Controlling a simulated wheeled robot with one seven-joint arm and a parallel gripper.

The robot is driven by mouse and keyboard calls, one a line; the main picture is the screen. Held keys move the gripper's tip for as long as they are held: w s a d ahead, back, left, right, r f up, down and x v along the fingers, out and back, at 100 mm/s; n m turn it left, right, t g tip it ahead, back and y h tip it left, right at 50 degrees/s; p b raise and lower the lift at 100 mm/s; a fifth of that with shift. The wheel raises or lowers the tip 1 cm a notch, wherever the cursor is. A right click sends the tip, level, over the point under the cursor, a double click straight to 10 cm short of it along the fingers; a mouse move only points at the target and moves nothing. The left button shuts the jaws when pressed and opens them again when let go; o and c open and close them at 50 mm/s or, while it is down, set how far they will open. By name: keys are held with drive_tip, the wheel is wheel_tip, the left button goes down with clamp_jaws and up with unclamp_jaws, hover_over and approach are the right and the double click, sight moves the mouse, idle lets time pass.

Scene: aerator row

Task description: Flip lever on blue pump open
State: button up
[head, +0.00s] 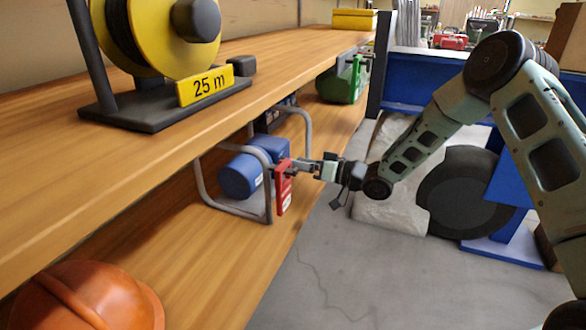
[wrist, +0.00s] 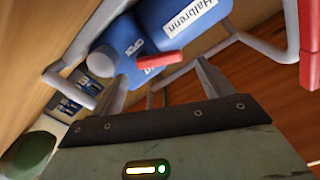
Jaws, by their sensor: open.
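The blue pump (head: 240,176) sits on the lower wooden shelf inside a grey tube frame (head: 201,182). In the wrist view the blue pump (wrist: 155,32) carries white labels, and a short red lever (wrist: 158,58) sticks out across its lower side, slightly tilted. My gripper (head: 292,166) is at the right side of the pump's frame. In the wrist view my gripper (wrist: 161,72) is open, and the red lever appears between its two grey fingertips. I cannot tell whether they touch it. The head view does not clearly show the lever.
A red plate (head: 283,188) hangs at the frame's front, close by my gripper. The upper shelf, with a yellow cable reel (head: 150,35), overhangs the pump. A green unit (head: 343,82) stands further back. An orange helmet (head: 85,298) lies in front.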

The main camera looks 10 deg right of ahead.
drive_tip(key=shift+x, duration=1.15)
drive_tip(key=c, duration=1)
drive_tip(key=shift+s+n+p, duration=0.15)
drive_tip(key=shift+n+p, duration=0.2)
drive_tip(key=shift+n, duration=0.25)
drive_tip(key=shift+f+n+p, duration=0.3)
drive_tip(key=shift+n, duration=0.7)
drive_tip(key=o, duration=1)
